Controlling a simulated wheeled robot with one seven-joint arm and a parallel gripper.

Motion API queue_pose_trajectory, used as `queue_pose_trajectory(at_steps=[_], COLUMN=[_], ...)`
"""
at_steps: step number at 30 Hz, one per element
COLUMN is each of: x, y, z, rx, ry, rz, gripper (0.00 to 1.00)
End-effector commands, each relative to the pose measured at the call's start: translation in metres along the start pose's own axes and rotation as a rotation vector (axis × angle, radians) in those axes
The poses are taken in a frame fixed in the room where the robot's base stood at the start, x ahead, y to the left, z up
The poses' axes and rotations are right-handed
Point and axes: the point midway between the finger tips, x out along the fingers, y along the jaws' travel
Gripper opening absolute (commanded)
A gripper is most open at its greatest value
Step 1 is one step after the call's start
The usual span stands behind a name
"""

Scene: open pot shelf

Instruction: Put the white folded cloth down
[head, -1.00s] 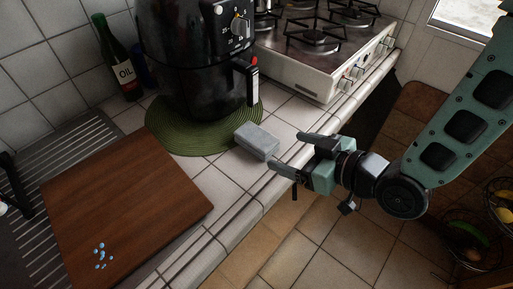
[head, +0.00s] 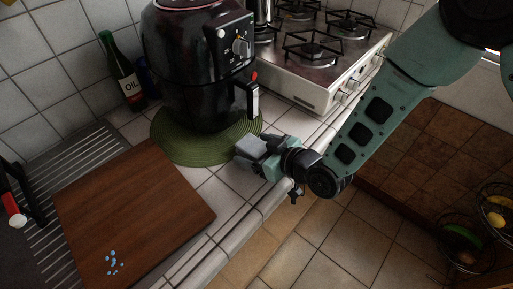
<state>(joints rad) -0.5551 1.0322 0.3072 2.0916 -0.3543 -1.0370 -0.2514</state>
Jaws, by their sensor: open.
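The white folded cloth (head: 251,146) looks like a small pale grey block. It lies on the tiled counter at the right edge of the round green mat, below the black appliance's handle. My gripper (head: 254,149) is open at the cloth, with one finger on its far side and one on its near side. The fingers hide parts of the cloth's sides, and I cannot tell whether they touch it.
A black air fryer (head: 200,70) stands on the green mat (head: 185,150). A wooden board (head: 135,215) with several blue bits (head: 112,262) lies at left. An oil bottle (head: 122,72) stands behind. A gas hob (head: 320,60) is at back right. The counter's front edge runs below my gripper.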

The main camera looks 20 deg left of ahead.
Motion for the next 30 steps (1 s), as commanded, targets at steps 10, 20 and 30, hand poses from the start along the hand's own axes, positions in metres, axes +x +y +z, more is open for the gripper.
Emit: queue_pose_trajectory(at_steps=[10,20,30], x=[0.0,-0.001,-0.011], y=[0.0,0.0,0.001], z=[0.0,-0.001,-0.026], rx=[0.0,-0.001,-0.003], ry=[0.0,0.001,0.003], rz=[0.0,0.0,0.001], gripper=[0.32,0.29,0.29])
